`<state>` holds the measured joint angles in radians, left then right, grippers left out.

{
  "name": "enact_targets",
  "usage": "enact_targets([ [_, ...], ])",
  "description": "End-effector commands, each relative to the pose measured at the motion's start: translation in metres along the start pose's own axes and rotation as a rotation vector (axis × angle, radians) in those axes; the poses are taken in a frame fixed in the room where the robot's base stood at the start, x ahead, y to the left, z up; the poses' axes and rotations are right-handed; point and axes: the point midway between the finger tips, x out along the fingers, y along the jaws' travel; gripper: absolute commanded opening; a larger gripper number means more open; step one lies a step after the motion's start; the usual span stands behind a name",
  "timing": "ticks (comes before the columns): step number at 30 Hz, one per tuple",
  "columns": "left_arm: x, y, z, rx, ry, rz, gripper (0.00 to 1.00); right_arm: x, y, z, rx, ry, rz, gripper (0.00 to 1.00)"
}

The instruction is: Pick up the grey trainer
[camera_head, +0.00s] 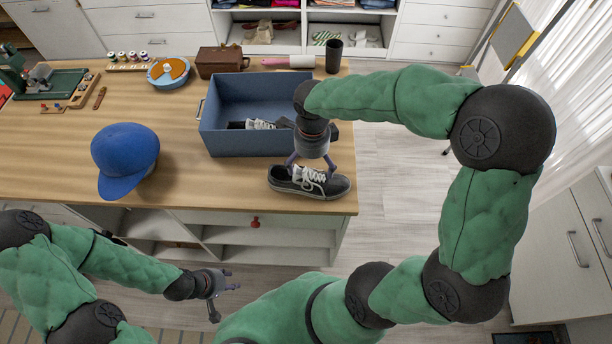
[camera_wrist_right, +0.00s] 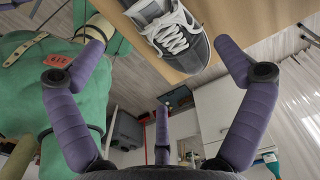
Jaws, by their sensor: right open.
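The grey trainer (camera_head: 334,188) with white laces and a pale sole stands upright at the front right of the wooden table. My right gripper (camera_head: 311,166) is open just above it, fingers pointing down and spread over the laces. In the right wrist view the trainer (camera_wrist_right: 174,38) shows between the open fingers, partly cut off by the top edge. I cannot tell if any finger touches it. A similar shoe (camera_head: 262,124) lies in the blue box (camera_head: 228,144). My left gripper (camera_head: 222,290) is open and empty, in front of the table.
A blue cap (camera_head: 124,153) sits on the table (camera_head: 190,178) to the left. Behind are a brown case (camera_head: 221,62), a dark cup (camera_head: 334,57), a round tin (camera_head: 168,73) and a sewing machine (camera_head: 40,80). The blue box stands close behind the trainer. The table's right edge is nearby.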

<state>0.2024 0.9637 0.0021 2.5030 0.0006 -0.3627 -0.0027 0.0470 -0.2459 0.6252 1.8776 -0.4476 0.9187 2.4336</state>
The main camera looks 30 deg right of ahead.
Motion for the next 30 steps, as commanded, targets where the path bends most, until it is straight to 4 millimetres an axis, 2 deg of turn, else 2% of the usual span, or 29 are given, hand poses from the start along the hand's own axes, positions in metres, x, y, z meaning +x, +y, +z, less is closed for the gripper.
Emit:
enact_targets([
  [1, 0.003, -0.001, 0.000, 0.000, -0.001, 0.000, 0.40, 0.011, 0.001, 0.000, 0.000, 0.002, 0.003, 1.00],
  [6, 0.008, -0.003, 0.001, 0.000, -0.002, 0.000, 0.40, 0.035, 0.001, 0.000, -0.001, 0.002, 0.003, 1.00],
  [16, 0.012, -0.004, 0.000, 0.000, -0.001, 0.000, 0.40, 0.054, 0.000, 0.002, -0.002, -0.001, 0.001, 1.00],
  [25, 0.022, -0.008, -0.001, 0.000, -0.001, 0.000, 0.40, 0.093, 0.000, 0.006, -0.003, 0.000, 0.002, 1.00],
  [30, 0.022, -0.008, 0.000, 0.000, -0.001, 0.000, 0.40, 0.097, 0.000, 0.006, -0.003, -0.002, 0.000, 1.00],
])
